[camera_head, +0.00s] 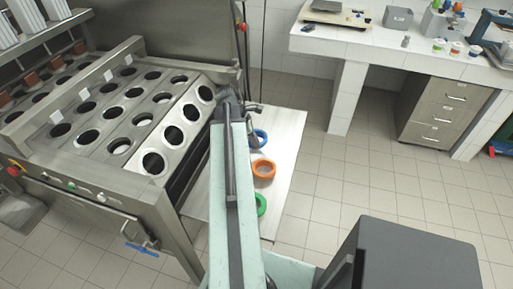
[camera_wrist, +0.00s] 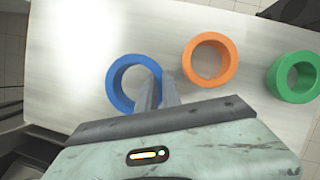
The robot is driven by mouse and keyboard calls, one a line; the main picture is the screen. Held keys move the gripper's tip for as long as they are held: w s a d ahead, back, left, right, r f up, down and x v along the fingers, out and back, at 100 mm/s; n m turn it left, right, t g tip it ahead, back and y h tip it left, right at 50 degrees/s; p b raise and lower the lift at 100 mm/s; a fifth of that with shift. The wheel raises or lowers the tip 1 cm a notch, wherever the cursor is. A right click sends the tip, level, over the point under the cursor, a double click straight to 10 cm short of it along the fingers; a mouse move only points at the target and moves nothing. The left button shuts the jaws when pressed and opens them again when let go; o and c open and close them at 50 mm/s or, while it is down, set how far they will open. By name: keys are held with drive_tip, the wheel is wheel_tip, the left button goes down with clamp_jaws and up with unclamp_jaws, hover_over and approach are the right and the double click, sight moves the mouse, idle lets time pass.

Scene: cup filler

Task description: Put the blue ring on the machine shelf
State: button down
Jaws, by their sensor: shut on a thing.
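The blue ring (camera_wrist: 112,85) lies on a pale metal shelf (camera_wrist: 60,50) in the wrist view. My gripper (camera_wrist: 159,85) is shut on the right side of its wall, with the fingers over that part of the ring. In the head view the blue ring (camera_head: 261,138) shows at the far end of my arm, partly hidden by it. My gripper (camera_head: 250,126) is there beside the ring, its fingertips hard to make out. The ring appears to rest flat on the shelf; I cannot tell whether it is lifted at all.
An orange ring (camera_head: 264,168) and a green ring (camera_head: 261,205) lie on the same shelf, nearer in the head view. The steel cup machine (camera_head: 110,110) with rows of round holes stands on the left. A white bench (camera_head: 400,48) and a drawer cabinet (camera_head: 440,110) stand at the back right.

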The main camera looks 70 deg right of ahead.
wheel_tip(320, 180, down, 4)
drive_tip(key=b, duration=0.4)
drive_tip(key=shift+s+d, duration=0.1)
drive_tip(key=shift+d, duration=0.05)
drive_tip(key=shift+r, duration=0.25)
drive_tip(key=c, duration=1.5)
unclamp_jaws()
drive_tip(key=shift+f, duration=0.1)
drive_tip(key=shift+p, duration=0.3)
drive_tip(key=p+v, duration=1.1)
drive_tip(key=v, duration=0.1)
